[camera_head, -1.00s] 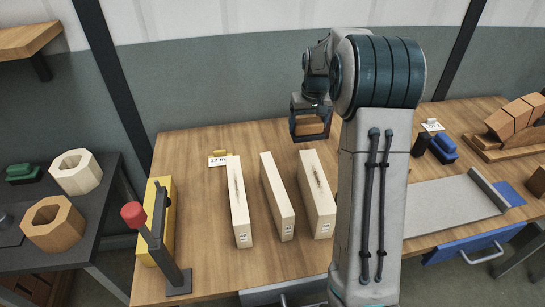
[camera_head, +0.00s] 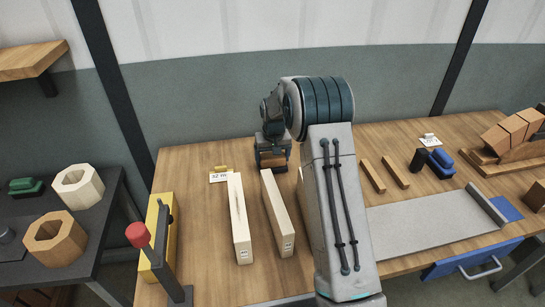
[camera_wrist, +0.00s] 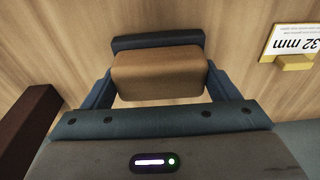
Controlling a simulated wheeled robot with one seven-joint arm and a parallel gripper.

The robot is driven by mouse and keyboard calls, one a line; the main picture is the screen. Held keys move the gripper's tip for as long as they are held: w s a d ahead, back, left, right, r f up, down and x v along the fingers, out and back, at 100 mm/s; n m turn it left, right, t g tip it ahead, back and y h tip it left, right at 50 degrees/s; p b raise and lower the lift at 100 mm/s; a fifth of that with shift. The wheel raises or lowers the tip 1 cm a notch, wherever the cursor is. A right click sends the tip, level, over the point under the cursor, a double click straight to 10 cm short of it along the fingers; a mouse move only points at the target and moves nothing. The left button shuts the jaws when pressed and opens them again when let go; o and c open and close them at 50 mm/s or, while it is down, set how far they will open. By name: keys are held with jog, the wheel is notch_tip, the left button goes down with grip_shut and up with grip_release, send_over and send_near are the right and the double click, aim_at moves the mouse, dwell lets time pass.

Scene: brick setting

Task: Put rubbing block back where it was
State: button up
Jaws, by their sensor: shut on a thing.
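The rubbing block is a brown wooden block with a dark layer on one face. My gripper (camera_head: 272,153) is shut on the rubbing block (camera_head: 272,162) near the back of the wooden workbench (camera_head: 200,180). In the wrist view the brown block (camera_wrist: 158,72) sits between the two fingers of my gripper (camera_wrist: 158,84), its dark layer (camera_wrist: 157,41) on the far side. I cannot tell whether the block touches the bench. A "32 mm" card (camera_head: 219,177) lies to the left of the gripper; it also shows upside down in the wrist view (camera_wrist: 292,40).
Two pale beams (camera_head: 239,220) (camera_head: 277,214) lie in front of the gripper; my arm hides most of a third. A red-knobbed clamp (camera_head: 150,240) stands front left. Two thin strips (camera_head: 383,174) lie right of my arm. A dark brown bar (camera_wrist: 28,125) edges the wrist view.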

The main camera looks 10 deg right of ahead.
jog(key=shift+f, duration=0.25)
jog(key=shift+f, duration=0.1)
jog(key=shift+f, duration=0.15)
jog(key=o, duration=0.9)
jog(key=shift+o, duration=0.2)
